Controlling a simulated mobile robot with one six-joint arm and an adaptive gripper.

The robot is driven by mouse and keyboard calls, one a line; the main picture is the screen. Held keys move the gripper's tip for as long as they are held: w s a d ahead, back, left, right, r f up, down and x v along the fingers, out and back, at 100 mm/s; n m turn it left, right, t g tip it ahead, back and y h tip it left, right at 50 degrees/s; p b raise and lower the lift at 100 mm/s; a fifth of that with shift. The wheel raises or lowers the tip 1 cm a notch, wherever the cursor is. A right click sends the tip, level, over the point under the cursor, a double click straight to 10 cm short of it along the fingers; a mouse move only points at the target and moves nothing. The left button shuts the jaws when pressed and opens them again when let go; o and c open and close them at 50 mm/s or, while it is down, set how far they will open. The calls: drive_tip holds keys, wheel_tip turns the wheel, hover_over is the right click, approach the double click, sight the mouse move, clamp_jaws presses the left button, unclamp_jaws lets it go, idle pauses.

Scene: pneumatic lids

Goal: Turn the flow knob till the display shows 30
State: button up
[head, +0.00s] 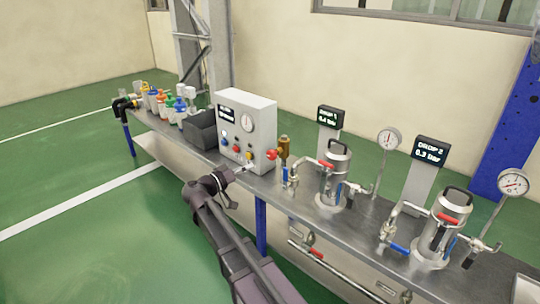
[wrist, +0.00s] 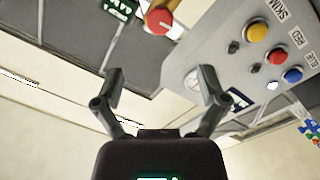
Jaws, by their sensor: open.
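A white control box (head: 246,125) stands on the bench with a round gauge, a small dark display (head: 226,113) and coloured buttons. The display's figures are too small to read. A red round knob (head: 271,154) sticks out at the box's lower right side; it also shows at the top of the wrist view (wrist: 158,20). A small black knob (wrist: 233,47) is on the panel. I cannot tell which is the flow knob. My gripper (head: 236,176) is in front of the box's lower front, apart from it. In the wrist view its fingers (wrist: 160,76) are spread and empty.
Right of the box stand two steel vessels (head: 335,178) with pipes, gauges and displays marked DROP 1 (head: 330,117) and DROP 2 (head: 431,150). A dark bin (head: 201,130) and several coloured-topped bottles (head: 170,105) are to the left. The floor before the bench is clear.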

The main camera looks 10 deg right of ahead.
sight(269, 155)
drive_tip(key=x, duration=1.2)
drive_tip(key=shift+w+d, duration=0.2)
drive_tip(key=shift+d, duration=0.1)
